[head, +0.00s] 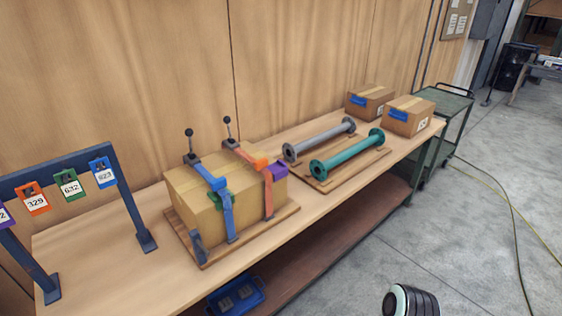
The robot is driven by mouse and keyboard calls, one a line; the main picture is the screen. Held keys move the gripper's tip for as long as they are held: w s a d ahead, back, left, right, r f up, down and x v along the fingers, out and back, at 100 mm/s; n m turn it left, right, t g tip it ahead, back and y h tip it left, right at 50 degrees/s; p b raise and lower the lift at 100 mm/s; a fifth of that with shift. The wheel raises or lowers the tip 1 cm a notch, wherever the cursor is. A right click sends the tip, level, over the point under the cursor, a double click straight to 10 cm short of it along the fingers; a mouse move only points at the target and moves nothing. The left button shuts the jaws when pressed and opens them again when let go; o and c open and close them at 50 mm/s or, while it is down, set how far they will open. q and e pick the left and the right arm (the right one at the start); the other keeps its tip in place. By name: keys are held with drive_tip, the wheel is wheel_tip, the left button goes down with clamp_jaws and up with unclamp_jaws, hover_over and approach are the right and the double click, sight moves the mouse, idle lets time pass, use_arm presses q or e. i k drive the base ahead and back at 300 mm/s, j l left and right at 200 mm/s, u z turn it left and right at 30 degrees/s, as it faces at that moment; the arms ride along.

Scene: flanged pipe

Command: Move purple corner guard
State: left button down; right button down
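The purple corner guard (277,172) sits at the upper right corner of a large cardboard box (190,205), close to an orange strap (268,190). A green corner guard (215,198) is on the box's front top edge, partly behind a blue strap (226,205). The box rests on a wooden board (265,230) on the long workbench. Two levers with black knobs stand at the back of the box, at the top of the straps.
Right of the box, a grey flanged pipe (320,139) and a teal flanged pipe (348,152) lie on boards. Two small cartons (370,101) stand behind them. A blue tag rack (125,198) stands left. A blue bin (240,294) is below. A green cart (445,104) stands beyond the bench.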

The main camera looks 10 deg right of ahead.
sight(279, 170)
drive_tip(key=l+u, duration=0.1)
drive_tip(key=u, duration=0.3)
drive_tip(key=l+u, duration=0.15)
drive_tip(key=u, duration=0.2)
drive_tip(key=i+l+u, duration=0.1)
drive_tip(key=u, duration=0.3)
drive_tip(key=l+u, duration=0.3)
drive_tip(key=l, duration=0.25)
drive_tip(key=k+l+u, duration=0.15)
drive_tip(key=l+u, duration=0.2)
drive_tip(key=k+l+u, duration=0.1)
drive_tip(key=l, duration=0.3)
drive_tip(key=k+l+u, duration=0.1)
drive_tip(key=l, duration=0.25)
drive_tip(key=k+l+u, duration=0.1)
drive_tip(key=l, duration=0.3)
drive_tip(key=k+l, duration=0.15)
drive_tip(key=l, duration=0.2)
drive_tip(key=k+l, duration=0.15)
drive_tip(key=l, duration=0.15)
drive_tip(key=k+l, duration=0.15)
drive_tip(key=l, duration=0.2)
